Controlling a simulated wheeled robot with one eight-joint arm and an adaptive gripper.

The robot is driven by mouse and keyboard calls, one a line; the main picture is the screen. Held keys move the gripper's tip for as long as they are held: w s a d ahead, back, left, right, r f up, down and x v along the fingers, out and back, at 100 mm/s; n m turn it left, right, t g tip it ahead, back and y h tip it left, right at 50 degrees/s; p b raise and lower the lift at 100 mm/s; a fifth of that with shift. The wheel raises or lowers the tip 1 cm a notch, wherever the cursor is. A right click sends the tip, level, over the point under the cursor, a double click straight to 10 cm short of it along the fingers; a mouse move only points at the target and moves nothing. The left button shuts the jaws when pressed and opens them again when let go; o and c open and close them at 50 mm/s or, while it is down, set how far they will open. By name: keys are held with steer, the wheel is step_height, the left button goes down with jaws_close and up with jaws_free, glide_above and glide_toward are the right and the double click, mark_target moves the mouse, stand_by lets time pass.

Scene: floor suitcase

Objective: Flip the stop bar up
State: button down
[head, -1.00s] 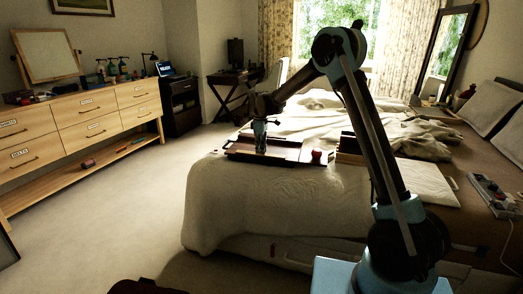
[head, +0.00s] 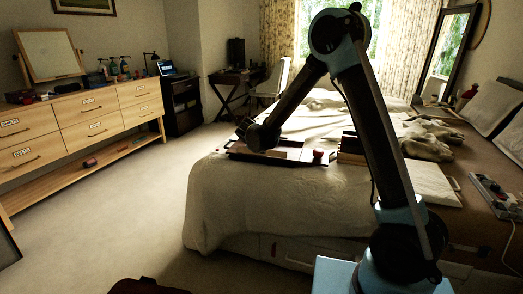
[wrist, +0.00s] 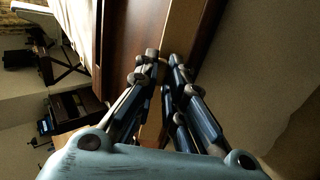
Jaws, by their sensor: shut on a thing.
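The stop bar looks to be the tan wooden strip (wrist: 178,35) running between my fingers in the wrist view. My gripper (wrist: 164,62) is shut on it, one finger on each side. The strip runs along a dark red-brown wooden board (wrist: 128,30). In the head view this board (head: 237,156) lies flat on the near edge of the bed. My wrist and forearm hide the gripper and the bar there, so the bar's tilt cannot be told.
A red ball-like thing (head: 318,154) sits by the board's right end. A dark wooden box (head: 351,149) stands further right. Rumpled clothing (head: 428,139) lies on the bed (head: 270,195). A drawer unit (head: 85,125) stands at left, with open carpet between.

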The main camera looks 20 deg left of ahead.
steer(key=t, duration=0.2)
steer(key=s+f+t, duration=0.1)
steer(key=shift+s+t, duration=0.25)
steer(key=shift+t, duration=0.15)
steer(key=shift+s+f+t, duration=0.25)
steer(key=shift+t, duration=0.8)
steer(key=shift+s+f+t, duration=0.2)
steer(key=shift+s+t, duration=0.05)
steer(key=shift+t, duration=0.8)
steer(key=c, duration=1.7)
jaws_free()
steer(key=shift+r, duration=0.1)
